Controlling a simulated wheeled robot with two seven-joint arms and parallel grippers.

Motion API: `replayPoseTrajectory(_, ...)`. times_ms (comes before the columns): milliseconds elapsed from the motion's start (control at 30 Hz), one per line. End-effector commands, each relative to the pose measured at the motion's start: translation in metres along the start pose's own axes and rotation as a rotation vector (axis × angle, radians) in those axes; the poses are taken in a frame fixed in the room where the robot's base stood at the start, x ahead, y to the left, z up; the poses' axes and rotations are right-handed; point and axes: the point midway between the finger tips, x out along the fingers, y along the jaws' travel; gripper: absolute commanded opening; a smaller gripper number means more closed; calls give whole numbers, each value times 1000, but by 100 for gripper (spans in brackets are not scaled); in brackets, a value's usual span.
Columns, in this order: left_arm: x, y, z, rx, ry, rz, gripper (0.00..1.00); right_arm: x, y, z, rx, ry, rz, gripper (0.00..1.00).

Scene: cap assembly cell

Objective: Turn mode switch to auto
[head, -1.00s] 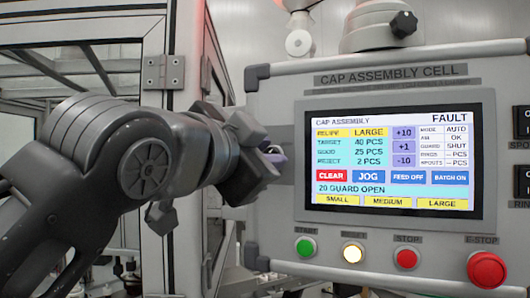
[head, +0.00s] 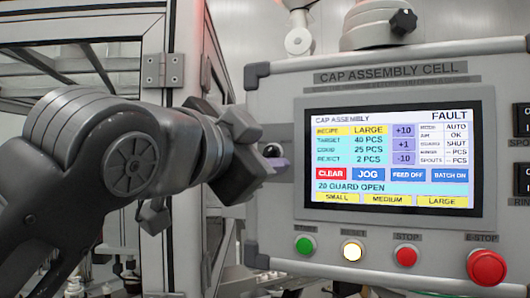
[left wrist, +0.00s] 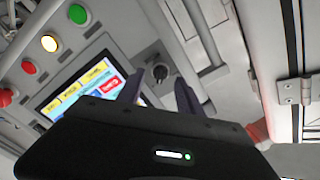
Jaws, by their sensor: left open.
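The mode switch is a small black knob; it shows in the left wrist view (left wrist: 160,74) on the grey panel beside the screen. In the head view the knob (head: 271,151) is partly hidden by my gripper. My left gripper (head: 279,164) is open at the panel's left edge. In the left wrist view its two fingers (left wrist: 160,86) point at the knob, one to each side in the picture; I cannot tell whether they touch it. The screen (head: 390,160) reads FAULT, "20 GUARD OPEN" and mode AUTO. The knob's pointer direction is unclear. My right gripper is out of view.
Below the screen are a green start button (head: 306,246), a lit reset button (head: 352,250), a red stop button (head: 406,256) and a large red e-stop (head: 487,268). A framed guard door with a hinge (head: 163,71) stands left of the panel, close to my arm.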

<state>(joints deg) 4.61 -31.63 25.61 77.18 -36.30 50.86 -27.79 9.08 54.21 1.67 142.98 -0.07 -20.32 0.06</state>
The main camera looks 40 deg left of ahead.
Motion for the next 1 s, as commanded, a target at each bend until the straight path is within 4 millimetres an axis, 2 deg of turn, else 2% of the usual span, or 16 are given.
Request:
replayPoseTrajectory(300,-51,1,0,0,3,-1,43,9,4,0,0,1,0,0)
replayPoseTrajectory(400,-62,1,0,0,2,0,43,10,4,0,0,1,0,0)
replayPoseTrajectory(533,-68,1,0,1,0,1,43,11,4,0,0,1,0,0)
replayPoseTrajectory(1000,-67,1,0,1,0,1,43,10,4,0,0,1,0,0)
